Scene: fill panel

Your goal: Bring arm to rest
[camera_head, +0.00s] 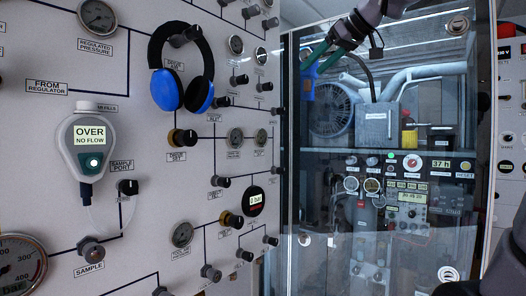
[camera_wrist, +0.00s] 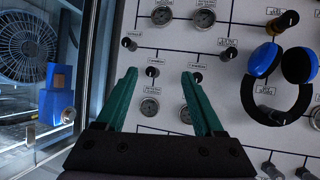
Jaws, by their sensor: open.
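My gripper (camera_head: 318,55) is raised near the top of the head view, in front of the glass cabinet, with dark arm links behind it. In the wrist view its two green fingers (camera_wrist: 161,75) stand wide apart with nothing between them. Beyond them lies the grey fill panel (camera_wrist: 165,35) with knobs and gauges; the fingers appear apart from it. In the head view the fill panel (camera_head: 45,60) fills the left side.
Blue and black ear defenders (camera_head: 203,95) hang on a panel knob. A handheld meter (camera_head: 87,145) reading "OVER NO FLOW" is at the sample port. The glass cabinet (camera_head: 455,245) holds a fan (camera_head: 330,112) and gauges. Knobs stick out across the panel.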

